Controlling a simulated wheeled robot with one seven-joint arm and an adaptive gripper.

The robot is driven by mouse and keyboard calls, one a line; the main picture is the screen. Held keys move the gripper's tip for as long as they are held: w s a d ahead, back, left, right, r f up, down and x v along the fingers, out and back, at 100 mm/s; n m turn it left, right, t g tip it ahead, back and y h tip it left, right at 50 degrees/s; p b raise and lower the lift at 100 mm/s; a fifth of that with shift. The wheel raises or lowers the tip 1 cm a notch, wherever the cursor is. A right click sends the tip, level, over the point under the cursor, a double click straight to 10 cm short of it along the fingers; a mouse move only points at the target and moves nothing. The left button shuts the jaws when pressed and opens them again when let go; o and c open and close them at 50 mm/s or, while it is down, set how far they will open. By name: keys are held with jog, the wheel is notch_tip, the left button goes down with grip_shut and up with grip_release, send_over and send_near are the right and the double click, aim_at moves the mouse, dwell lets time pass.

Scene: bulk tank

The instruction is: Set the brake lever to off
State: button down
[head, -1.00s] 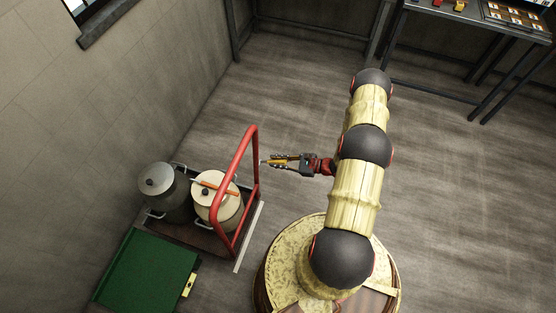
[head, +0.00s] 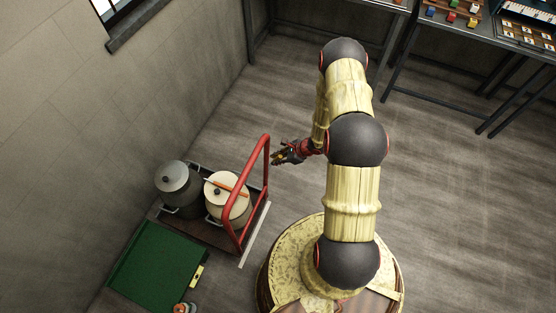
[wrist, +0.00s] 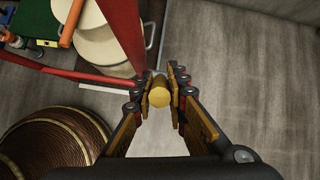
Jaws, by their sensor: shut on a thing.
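My gripper (head: 278,158) is beside the red tubular handle frame of a cart, on its right. In the wrist view its two fingers (wrist: 160,80) are closed on a yellow cylinder (wrist: 159,96), seen from its round end. This looks like the grip of the brake lever, but the rest of the lever is hidden behind the grip and fingers. No off or on marking can be read. In the head view the lever cannot be made out clearly beside the fingers.
The red frame (head: 246,190) rises close to the gripper. Behind it stand a cream pot (head: 239,206) with an orange bar across its lid and a dark pot (head: 182,197). A green box (head: 155,262) lies front left. Benches (head: 455,90) stand at the back. The floor right is clear.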

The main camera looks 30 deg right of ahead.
jog(key=shift+s+a, duration=0.15)
jog(key=c, duration=2.1)
grip_release()
jog(key=o, duration=0.3)
jog(key=shift+o, duration=0.2)
jog(key=v, duration=1.2)
jog(key=shift+r, duration=0.2)
jog(key=shift+c, duration=0.4)
